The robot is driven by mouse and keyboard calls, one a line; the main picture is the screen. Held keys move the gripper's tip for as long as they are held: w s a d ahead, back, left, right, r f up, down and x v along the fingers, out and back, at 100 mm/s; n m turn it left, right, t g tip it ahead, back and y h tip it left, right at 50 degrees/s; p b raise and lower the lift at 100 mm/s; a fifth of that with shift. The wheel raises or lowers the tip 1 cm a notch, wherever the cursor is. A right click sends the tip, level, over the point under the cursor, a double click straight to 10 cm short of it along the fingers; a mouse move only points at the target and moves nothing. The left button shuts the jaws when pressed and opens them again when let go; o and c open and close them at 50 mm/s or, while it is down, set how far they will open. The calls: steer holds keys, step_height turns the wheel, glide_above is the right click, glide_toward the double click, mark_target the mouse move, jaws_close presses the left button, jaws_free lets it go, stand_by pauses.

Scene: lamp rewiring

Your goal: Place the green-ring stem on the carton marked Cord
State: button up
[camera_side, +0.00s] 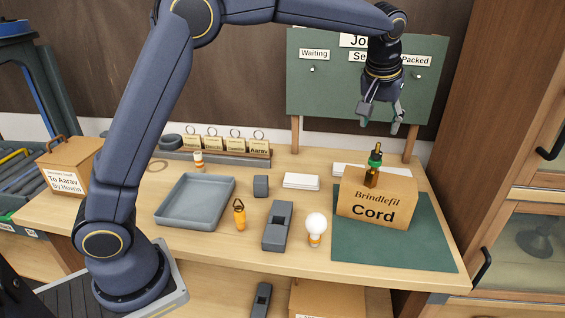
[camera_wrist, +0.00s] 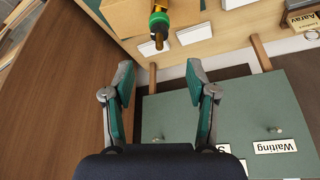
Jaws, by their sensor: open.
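My gripper (camera_side: 381,114) is open and empty above and behind the carton, apart from the stem. In the wrist view the stem (camera_wrist: 160,22) shows at the top, beyond the open fingertips (camera_wrist: 160,78), with part of the carton (camera_wrist: 122,16) behind it. The stem's foot is hard to make out in the wrist view.
The carton stands on a green mat (camera_side: 430,247). A green board (camera_side: 330,95) on posts rises behind my gripper. A white-globe bulb (camera_side: 316,225), a grey block (camera_side: 277,230), an orange lantern-like piece (camera_side: 239,215) and an empty grey tray (camera_side: 190,205) lie to the left.

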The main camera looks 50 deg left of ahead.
steer(key=s+a+r+m, duration=0.1)
steer(key=s+a+r, duration=0.15)
steer(key=s, duration=0.45)
steer(key=s+a+r+m, duration=0.1)
steer(key=s+a+r, duration=0.15)
steer(key=s, duration=0.45)
steer(key=s+a+f+m, duration=0.1)
steer(key=s+f, duration=0.2)
steer(key=s, duration=0.6)
steer(key=s+a+f+m+t+h, duration=0.1)
steer(key=s+f, duration=0.2)
steer(key=s, duration=0.7)
steer(key=shift+s+f+t+h, duration=0.25)
steer(key=shift+f+t+h, duration=0.05)
steer(key=shift+f, duration=0.05)
